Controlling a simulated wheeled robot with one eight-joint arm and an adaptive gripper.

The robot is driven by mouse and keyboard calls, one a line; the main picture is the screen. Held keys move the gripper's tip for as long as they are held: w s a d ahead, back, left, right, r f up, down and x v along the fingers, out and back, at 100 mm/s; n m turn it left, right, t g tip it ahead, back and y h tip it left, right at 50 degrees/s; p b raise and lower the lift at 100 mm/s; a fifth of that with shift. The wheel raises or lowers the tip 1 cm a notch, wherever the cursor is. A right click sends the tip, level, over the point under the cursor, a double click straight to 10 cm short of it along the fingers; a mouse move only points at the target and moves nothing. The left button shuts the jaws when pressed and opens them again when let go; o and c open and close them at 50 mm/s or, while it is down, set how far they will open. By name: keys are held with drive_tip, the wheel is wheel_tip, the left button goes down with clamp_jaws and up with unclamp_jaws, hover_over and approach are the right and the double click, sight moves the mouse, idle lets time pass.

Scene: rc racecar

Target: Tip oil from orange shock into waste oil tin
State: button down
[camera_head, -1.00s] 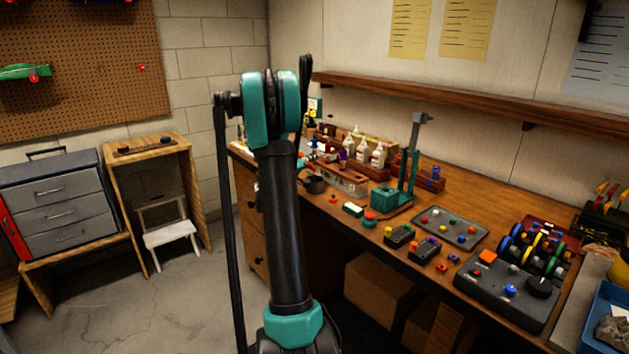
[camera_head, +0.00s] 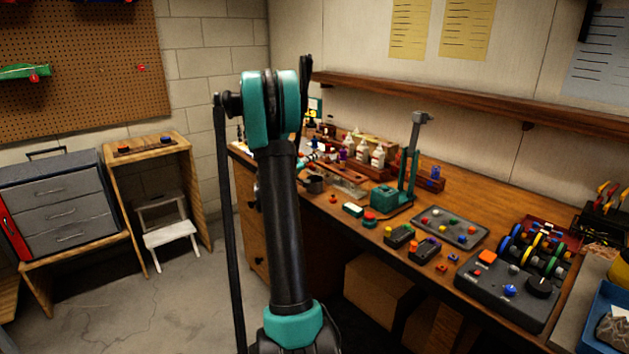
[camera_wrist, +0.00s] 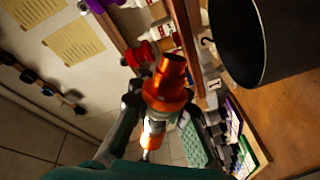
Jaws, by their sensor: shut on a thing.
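The orange shock (camera_wrist: 168,88) is in the wrist view, with its open-looking end towards the top of the picture and a bright silvery part below. My gripper (camera_wrist: 160,110) is shut on it, with dark fingers on either side. The waste oil tin (camera_wrist: 261,40) is a dark, round-walled vessel at the upper right of the wrist view, apart from the shock in the picture. My arm hides most of my gripper there, and the shock is too small to make out clearly. No oil can be seen.
White bottles (camera_head: 361,152) stand in a wooden rack behind the tin. A teal press stand (camera_head: 385,197) is to its right. Small boxes, a grey parts tray (camera_head: 450,227) and a control box (camera_head: 507,290) fill the bench's right side. A shelf (camera_head: 460,98) runs above.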

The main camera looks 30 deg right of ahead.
idle(0.3)
drive_tip(key=shift+w+r+n, duration=0.1)
drive_tip(key=shift+w+n, duration=0.1)
drive_tip(key=shift+n, duration=0.9)
drive_tip(key=shift+a, duration=0.1)
drive_tip(key=shift+w+r+n, duration=0.1)
drive_tip(key=shift+n, duration=0.8)
drive_tip(key=shift+n, duration=1.1)
drive_tip(key=shift+r+n, duration=0.1)
drive_tip(key=shift+n, duration=0.8)
